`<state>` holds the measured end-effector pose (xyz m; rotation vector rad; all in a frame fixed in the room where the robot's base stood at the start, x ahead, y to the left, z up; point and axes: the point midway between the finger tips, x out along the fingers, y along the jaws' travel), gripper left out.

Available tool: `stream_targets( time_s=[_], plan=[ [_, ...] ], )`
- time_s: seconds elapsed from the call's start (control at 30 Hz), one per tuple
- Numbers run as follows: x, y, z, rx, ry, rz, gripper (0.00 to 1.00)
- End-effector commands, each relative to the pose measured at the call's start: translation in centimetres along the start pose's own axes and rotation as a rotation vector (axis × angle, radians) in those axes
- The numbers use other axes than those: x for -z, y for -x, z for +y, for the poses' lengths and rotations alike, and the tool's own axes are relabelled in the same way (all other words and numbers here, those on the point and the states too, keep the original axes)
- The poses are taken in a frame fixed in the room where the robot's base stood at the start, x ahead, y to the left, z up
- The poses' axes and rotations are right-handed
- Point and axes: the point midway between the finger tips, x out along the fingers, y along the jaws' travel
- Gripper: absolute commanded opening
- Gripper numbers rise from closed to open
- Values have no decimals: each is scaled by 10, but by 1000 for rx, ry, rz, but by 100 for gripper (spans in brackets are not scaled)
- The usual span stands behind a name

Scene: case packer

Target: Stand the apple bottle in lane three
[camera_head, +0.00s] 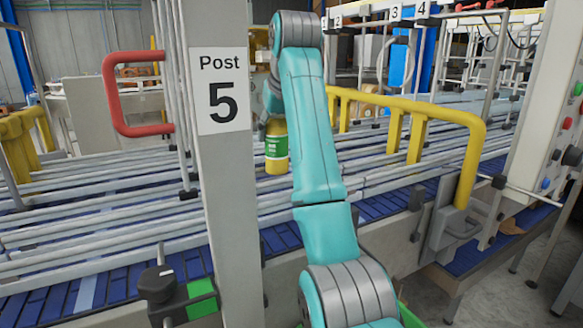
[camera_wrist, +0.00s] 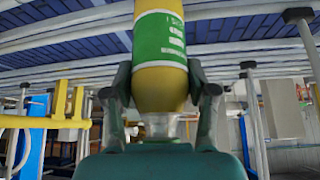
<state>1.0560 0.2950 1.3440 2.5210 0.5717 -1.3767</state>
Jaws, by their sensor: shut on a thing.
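The apple bottle is yellow with a green and white label. In the wrist view the bottle (camera_wrist: 160,85) fills the space between the two fingers of my gripper (camera_wrist: 163,95), which is shut on it near its narrower end. In the head view the bottle (camera_head: 276,147) hangs upright above the blue conveyor, just right of the Post 5 column, beyond my arm. My gripper is mostly hidden there behind my arm and the column. The conveyor lanes (camera_head: 100,262) are blue belts split by grey rails. Number signs 3 (camera_head: 395,13) and 4 (camera_head: 421,10) show at the back.
The grey Post 5 column (camera_head: 222,175) stands close on the left, with a red handle (camera_head: 112,95) beside it. A yellow guard rail (camera_head: 425,110) crosses the right side. A control panel (camera_head: 545,120) with buttons stands at far right.

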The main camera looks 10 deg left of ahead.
Motion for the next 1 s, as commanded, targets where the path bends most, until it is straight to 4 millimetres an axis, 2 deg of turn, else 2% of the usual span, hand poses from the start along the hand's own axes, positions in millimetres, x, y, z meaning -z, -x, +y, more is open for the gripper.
stream_targets(
  time_s=[0.1,0.37,0.6,0.97,1.0],
  plan=[
    [-11,-14,-3,1,1,2,9],
    [-22,-28,-5,1,3,2,9],
    [-38,-55,-10,3,5,1,9],
    [-40,-59,-11,3,5,2,9],
    [-40,-60,-11,3,5,1,64]
  ],
)
